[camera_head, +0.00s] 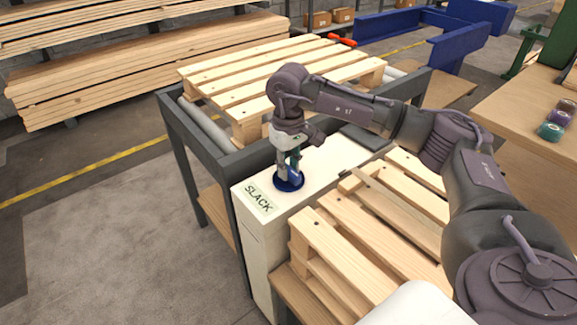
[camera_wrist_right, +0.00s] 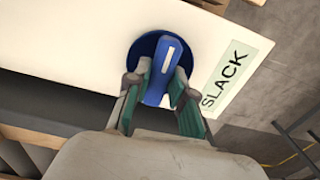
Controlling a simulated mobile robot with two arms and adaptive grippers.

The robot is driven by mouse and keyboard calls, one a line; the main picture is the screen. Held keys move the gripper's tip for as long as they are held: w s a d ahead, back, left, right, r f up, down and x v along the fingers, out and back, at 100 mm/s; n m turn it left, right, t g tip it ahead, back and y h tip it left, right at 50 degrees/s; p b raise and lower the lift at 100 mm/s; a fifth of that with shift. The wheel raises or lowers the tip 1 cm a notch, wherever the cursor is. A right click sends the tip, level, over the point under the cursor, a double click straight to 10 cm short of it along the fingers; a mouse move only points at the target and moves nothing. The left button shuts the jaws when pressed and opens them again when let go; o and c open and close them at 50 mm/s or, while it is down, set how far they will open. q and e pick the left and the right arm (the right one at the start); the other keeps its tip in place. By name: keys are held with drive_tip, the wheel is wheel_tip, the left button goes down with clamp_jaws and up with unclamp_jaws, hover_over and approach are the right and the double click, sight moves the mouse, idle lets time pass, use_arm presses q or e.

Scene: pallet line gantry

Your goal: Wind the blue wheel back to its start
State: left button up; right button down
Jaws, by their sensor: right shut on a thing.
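The blue wheel (camera_head: 288,183) is a round dark-blue disc on the cream top of a narrow cabinet (camera_head: 264,260), beside a label reading SLACK (camera_head: 260,198). In the right wrist view the wheel (camera_wrist_right: 139,50) carries a raised blue bar (camera_wrist_right: 160,72) with a white stripe. My right gripper (camera_head: 290,170) points down onto the wheel from above. In the wrist view its green-padded fingers (camera_wrist_right: 166,92) stand on both sides of the bar and are shut on it. The gripper hides part of the wheel. My left gripper is in neither view.
A wooden pallet (camera_head: 270,82) lies on a dark roller frame (camera_head: 185,140) behind the cabinet. Stacked pallets (camera_head: 345,240) stand close in front and right. A table (camera_head: 515,110) with coloured rolls is at the far right. Open floor (camera_head: 100,240) lies left.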

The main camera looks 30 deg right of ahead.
drive_tip(key=shift+r, duration=0.1)
drive_tip(key=c, duration=1)
unclamp_jaws()
wheel_tip(320, 180, up, 12)
